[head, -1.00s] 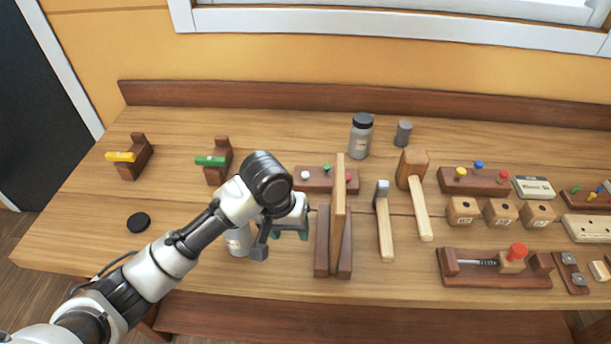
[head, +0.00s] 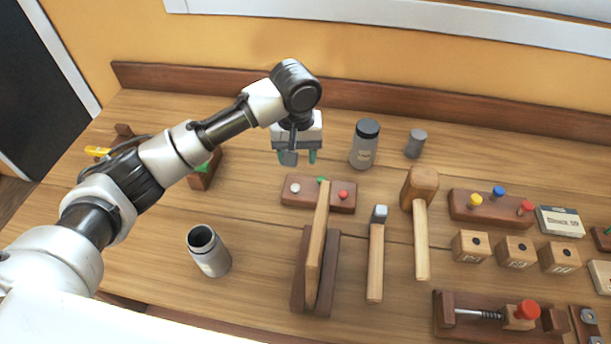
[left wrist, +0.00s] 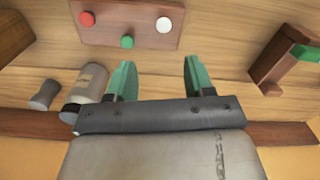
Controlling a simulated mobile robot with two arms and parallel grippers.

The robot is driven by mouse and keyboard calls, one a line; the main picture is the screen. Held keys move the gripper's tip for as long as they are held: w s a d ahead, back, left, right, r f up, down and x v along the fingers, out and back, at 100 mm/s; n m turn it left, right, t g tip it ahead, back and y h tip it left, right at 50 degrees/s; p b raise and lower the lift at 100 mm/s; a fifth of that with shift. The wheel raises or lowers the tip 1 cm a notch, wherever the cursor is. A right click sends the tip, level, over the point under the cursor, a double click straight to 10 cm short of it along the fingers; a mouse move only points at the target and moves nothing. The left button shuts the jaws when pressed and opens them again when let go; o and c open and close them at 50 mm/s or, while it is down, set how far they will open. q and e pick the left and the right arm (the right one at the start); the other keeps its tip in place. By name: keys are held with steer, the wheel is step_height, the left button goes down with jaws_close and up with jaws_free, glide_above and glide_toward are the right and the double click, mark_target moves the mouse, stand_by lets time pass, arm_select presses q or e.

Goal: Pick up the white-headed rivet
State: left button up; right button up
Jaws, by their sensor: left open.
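The white-headed rivet (head: 295,188) stands at the left end of a small dark wooden block (head: 308,203). A green-headed rivet (head: 321,180) and a red-headed rivet (head: 343,195) stand in the same block. In the left wrist view the white head (left wrist: 164,25) is at the right of the block, beyond my fingertips. My left gripper (head: 298,158) is open and empty, above the bench behind the block. Its green fingers (left wrist: 154,72) are apart with nothing between them. My right gripper is not in view.
A black-lidded jar (head: 364,146) and a grey cylinder (head: 415,143) stand right of my gripper. An open container (head: 208,252) stands at front left. A green-topped wooden stand (head: 204,172) is at left.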

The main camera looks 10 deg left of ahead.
arm_select(q)
glide_above(295, 187)
steer(key=f, duration=0.4)
steer(key=shift+w+f, duration=0.2)
steer(key=shift+f+p, duration=0.25)
steer(key=shift+p, duration=0.05)
step_height(295, 187, down, 4)
steer(key=shift+s+f+p, duration=0.15)
steer(key=shift+f+p, duration=0.1)
steer(key=shift+p, duration=0.25)
steer(key=shift+f, duration=0.25)
steer(key=shift+c, duration=0.6)
jaws_close()
step_height(295, 187, up, 9)
steer(key=shift+d+f+b, duration=0.1)
steer(key=shift+b, duration=0.45)
steer(key=shift+r, duration=0.65)
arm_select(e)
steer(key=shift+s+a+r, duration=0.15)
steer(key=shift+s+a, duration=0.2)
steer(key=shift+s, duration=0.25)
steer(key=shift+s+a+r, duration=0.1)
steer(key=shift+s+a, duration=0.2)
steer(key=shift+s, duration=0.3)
